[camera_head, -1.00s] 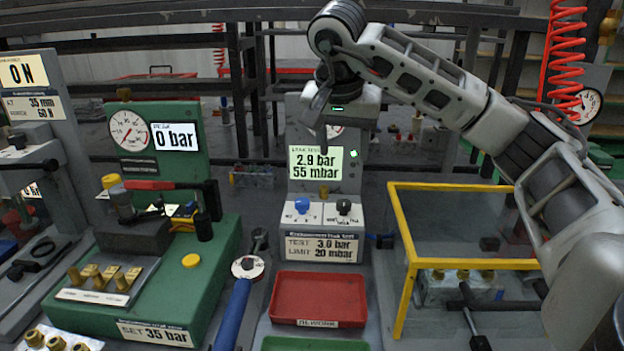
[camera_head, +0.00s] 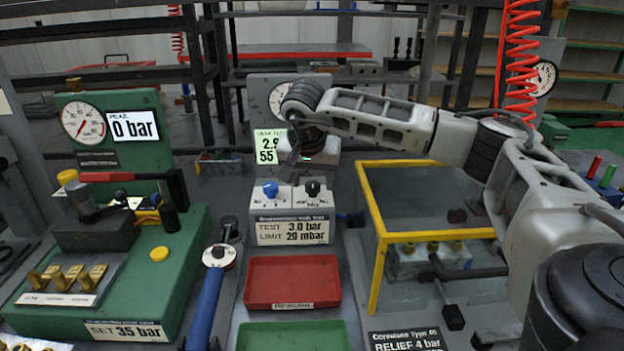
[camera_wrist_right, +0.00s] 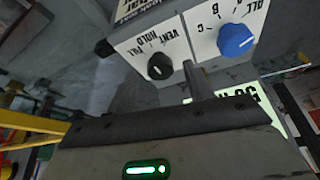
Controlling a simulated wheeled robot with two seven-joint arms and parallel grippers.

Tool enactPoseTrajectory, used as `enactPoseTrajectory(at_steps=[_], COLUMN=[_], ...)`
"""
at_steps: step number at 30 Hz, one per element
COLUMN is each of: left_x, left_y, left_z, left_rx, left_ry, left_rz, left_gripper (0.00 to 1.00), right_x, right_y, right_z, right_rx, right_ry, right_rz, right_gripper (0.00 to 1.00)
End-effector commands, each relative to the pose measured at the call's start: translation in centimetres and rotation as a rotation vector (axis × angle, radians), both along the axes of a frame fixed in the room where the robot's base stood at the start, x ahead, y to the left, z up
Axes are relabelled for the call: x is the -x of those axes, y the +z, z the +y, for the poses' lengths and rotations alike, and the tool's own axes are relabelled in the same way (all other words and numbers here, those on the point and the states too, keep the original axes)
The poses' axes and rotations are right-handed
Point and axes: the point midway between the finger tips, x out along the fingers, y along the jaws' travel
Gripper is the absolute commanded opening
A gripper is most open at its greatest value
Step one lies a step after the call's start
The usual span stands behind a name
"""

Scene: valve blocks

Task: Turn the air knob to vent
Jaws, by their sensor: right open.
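The air knob (camera_head: 312,188) is the small black knob on the right of the leak tester's sloping panel. In the right wrist view the black knob (camera_wrist_right: 160,66) has the words VENT, HOLD and FILL around it; its exact setting is hard to read. A blue knob (camera_head: 270,189) sits to its left. My right gripper (camera_head: 291,164) is open and empty, above the knobs and in front of the tester's display (camera_head: 268,147), hiding part of it. One finger (camera_wrist_right: 200,84) shows close to the panel, apart from the black knob. My left gripper is out of view.
A red tray (camera_head: 292,281) and a green tray (camera_head: 292,336) lie in front of the tester. A yellow-framed guard (camera_head: 378,262) stands close on the right. A blue-handled tool (camera_head: 206,308) and a green test bench (camera_head: 180,240) are on the left.

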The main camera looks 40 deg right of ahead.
Motion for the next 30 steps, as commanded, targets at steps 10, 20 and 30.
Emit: enactPoseTrajectory(at_steps=[10, 20, 30], left_x=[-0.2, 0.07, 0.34], left_y=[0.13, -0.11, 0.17], left_z=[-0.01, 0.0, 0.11], left_rx=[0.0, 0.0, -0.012], left_ry=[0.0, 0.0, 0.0], left_rz=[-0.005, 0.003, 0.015], left_gripper=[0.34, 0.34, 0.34], right_x=[-0.12, -0.12, -0.23], right_y=[-0.49, -0.44, -0.23], right_z=[-0.15, -0.14, -0.05], right_rx=[0.0, 0.0, 0.001], right_ry=[0.0, -0.001, -0.1], right_rz=[0.0, 0.0, 0.001], right_gripper=[0.52, 0.07, 0.07])
